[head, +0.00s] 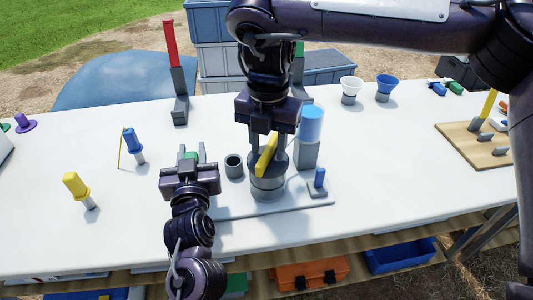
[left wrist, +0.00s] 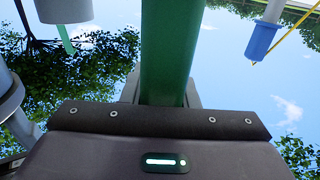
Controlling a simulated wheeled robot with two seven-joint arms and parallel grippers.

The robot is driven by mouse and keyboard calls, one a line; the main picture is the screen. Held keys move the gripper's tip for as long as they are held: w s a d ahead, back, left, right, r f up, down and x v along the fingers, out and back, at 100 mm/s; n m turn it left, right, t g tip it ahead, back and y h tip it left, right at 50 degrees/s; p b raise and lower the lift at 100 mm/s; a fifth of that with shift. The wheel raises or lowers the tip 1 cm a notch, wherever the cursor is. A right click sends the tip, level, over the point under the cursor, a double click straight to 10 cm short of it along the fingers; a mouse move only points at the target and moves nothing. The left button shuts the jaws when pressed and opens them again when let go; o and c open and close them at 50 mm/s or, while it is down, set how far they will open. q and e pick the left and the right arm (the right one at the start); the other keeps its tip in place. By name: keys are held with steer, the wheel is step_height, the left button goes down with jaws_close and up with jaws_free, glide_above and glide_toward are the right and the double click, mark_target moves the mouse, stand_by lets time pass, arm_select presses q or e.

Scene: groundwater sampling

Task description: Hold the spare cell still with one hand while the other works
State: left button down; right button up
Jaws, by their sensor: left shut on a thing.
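My left gripper (head: 192,153) is low over the white table, its fingers pointing away from me. It is shut on a green bar (left wrist: 168,50), which runs between the fingers in the left wrist view. This may be the spare cell; its lower end is hidden. My right gripper (head: 268,155) comes down from above over a grey cylinder (head: 267,188). A yellow bar (head: 266,154) shows at its fingers. I cannot tell whether the fingers grip it. A small grey cup (head: 234,166) stands between the two grippers.
A blue-topped cylinder on a grey block (head: 311,125) stands right of my right gripper. A small blue lever piece (head: 319,180) is at the slab's right. Blue (head: 134,141) and yellow (head: 75,185) handled tools stand left. A red post (head: 171,43) and funnels (head: 350,86) are behind.

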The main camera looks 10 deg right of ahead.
mark_target(268, 148)
step_height(268, 148, up, 12)
steer(key=shift+f, duration=0.15)
stand_by(0.4)
arm_select(q)
steer(key=c, duration=1.1)
jaws_free()
steer(key=shift+o, duration=0.2)
